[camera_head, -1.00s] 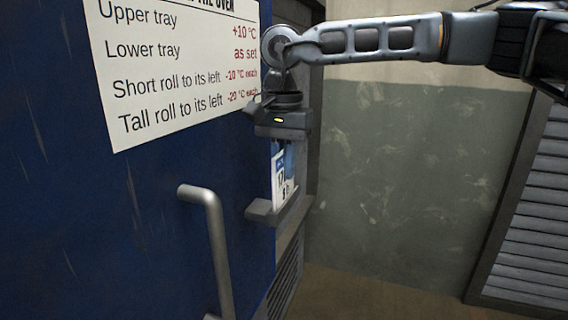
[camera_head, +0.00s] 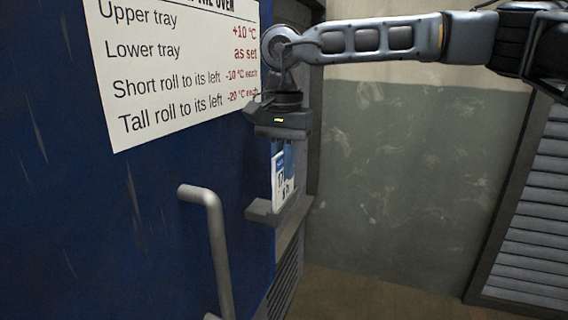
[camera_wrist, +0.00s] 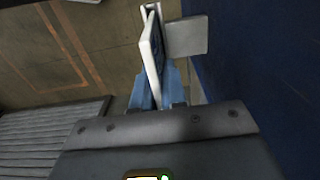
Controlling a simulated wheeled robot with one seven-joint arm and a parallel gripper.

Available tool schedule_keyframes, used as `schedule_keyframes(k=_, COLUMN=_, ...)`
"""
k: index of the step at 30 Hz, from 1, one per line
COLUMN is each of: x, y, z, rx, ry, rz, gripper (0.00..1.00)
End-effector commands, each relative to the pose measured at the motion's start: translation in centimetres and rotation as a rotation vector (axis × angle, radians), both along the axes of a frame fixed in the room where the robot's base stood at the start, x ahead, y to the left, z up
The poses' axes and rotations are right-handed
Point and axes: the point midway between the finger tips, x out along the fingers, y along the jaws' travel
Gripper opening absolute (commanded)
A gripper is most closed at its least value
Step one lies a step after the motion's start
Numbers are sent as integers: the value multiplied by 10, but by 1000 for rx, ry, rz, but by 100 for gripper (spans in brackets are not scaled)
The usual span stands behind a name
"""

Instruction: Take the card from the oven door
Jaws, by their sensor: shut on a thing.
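The card (camera_head: 278,186), white with a blue band and dark print, stands upright at the grey holder (camera_head: 263,212) on the blue oven door (camera_head: 90,220). My gripper (camera_head: 284,160) points down from above and is shut on the card's upper part. In the wrist view the card (camera_wrist: 151,45) shows nearly edge-on between the blue fingers of my gripper (camera_wrist: 158,82), with the grey holder (camera_wrist: 188,36) beside it. I cannot tell whether the card's lower edge still touches the holder.
A door handle (camera_head: 212,240) sticks out to the left of the holder. A white printed sign (camera_head: 175,70) is on the door above. A green-grey wall (camera_head: 420,180) and a slatted panel (camera_head: 525,240) are to the right, with open room before them.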

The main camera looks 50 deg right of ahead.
Motion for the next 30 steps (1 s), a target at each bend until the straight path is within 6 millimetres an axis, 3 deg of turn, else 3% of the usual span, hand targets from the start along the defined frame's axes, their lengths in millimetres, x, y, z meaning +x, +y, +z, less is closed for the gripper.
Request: schedule_keyframes(k=30, x=0, y=0, z=68, rx=0, ry=0, rz=0, gripper=0)
